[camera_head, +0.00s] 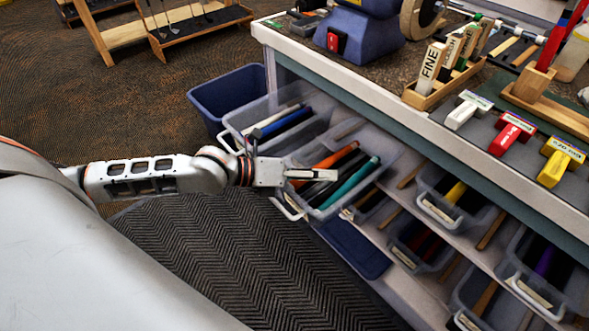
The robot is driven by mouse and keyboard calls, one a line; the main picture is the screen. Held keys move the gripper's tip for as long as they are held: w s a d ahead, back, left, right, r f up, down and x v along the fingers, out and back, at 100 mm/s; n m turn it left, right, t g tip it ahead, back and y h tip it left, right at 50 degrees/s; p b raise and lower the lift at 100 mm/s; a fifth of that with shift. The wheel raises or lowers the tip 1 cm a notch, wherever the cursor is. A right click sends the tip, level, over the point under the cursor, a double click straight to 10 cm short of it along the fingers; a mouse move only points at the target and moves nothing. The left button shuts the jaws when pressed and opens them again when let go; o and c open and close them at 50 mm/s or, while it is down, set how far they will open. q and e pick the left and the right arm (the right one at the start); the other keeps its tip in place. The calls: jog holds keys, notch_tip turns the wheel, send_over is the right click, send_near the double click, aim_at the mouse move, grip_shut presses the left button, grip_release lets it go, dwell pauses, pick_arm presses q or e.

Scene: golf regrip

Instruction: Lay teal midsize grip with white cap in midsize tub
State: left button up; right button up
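A teal grip (352,181) lies slantwise in a clear pulled-out tub (391,163) on the upper shelf of the bench, beside orange and dark grips. I cannot make out a white cap on it. My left gripper (334,175) reaches in from the left over this tub's front side, its fingers just left of the teal grip. The fingers overlap in this view, so I cannot see whether they are open or touching anything. Tub labels are too small to read, so I cannot tell which is the midsize tub. My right gripper is not in view.
Another clear tub (232,127) with blue and pale grips sits just behind. A blue bin (225,92) stands on the floor. Several smaller tubs with grips, such as one with yellow (440,213), fill the shelves. The bench top (375,78) holds tools above.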

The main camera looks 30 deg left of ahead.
pick_arm(q)
jog(key=v, duration=0.9)
jog(key=shift+a, duration=0.25)
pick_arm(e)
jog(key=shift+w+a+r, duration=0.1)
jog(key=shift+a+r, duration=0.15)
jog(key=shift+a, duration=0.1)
pick_arm(q)
jog(key=shift+w+d+r, duration=0.1)
jog(key=shift+w+r, duration=0.1)
jog(key=shift+r, duration=0.05)
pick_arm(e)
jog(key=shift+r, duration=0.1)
